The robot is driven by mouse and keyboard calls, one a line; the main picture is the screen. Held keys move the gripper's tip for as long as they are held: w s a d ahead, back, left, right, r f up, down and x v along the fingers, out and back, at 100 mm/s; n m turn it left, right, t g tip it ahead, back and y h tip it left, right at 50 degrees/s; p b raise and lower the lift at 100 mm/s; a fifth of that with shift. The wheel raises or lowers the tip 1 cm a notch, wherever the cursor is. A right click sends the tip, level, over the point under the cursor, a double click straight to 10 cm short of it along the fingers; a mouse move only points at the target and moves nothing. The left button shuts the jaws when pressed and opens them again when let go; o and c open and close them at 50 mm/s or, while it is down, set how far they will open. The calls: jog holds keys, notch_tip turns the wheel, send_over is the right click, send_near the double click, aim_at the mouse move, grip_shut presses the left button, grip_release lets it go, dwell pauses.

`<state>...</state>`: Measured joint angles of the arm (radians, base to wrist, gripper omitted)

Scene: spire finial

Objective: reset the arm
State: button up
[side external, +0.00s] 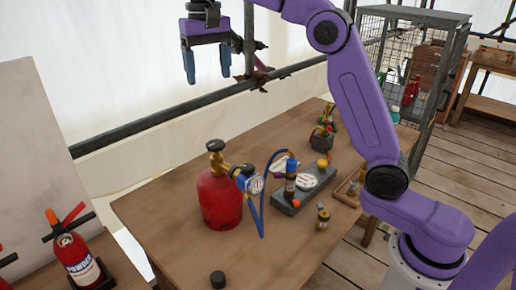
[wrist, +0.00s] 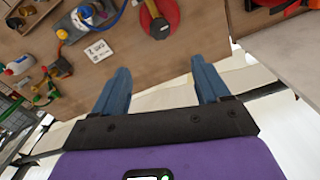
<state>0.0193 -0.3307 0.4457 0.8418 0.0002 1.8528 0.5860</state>
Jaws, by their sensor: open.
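My gripper (side external: 206,64) is open and empty, with two blue fingers pointing down. It is raised well above the wooden table (side external: 165,215), up and back from the things on it. In the wrist view the fingers of my gripper (wrist: 160,90) are spread apart with nothing between them but the table edge and pale sheeting. My purple arm reaches over from the right side of the table.
A red gas cylinder (side external: 220,197) with a gauge and blue hose stands on the table. A grey block (side external: 302,190), a small brass piece (side external: 323,217) and a black cap (side external: 218,279) are nearby. A metal rail (side external: 170,120) runs behind. A mesh cage (side external: 415,60) stands at right.

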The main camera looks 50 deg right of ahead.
jog(key=s+f+n, duration=0.6)
jog(key=s+f, duration=0.1)
jog(key=s, duration=0.5)
jog(key=s+f+n, duration=0.6)
jog(key=s+f, duration=0.1)
jog(key=s, duration=0.6)
jog(key=s+d+f+n, duration=0.3)
jog(key=s+d+f, duration=0.3)
jog(key=s, duration=0.4)
jog(key=shift+d+n, duration=0.35)
jog(key=shift+n, duration=0.05)
jog(key=shift+f, duration=0.1)
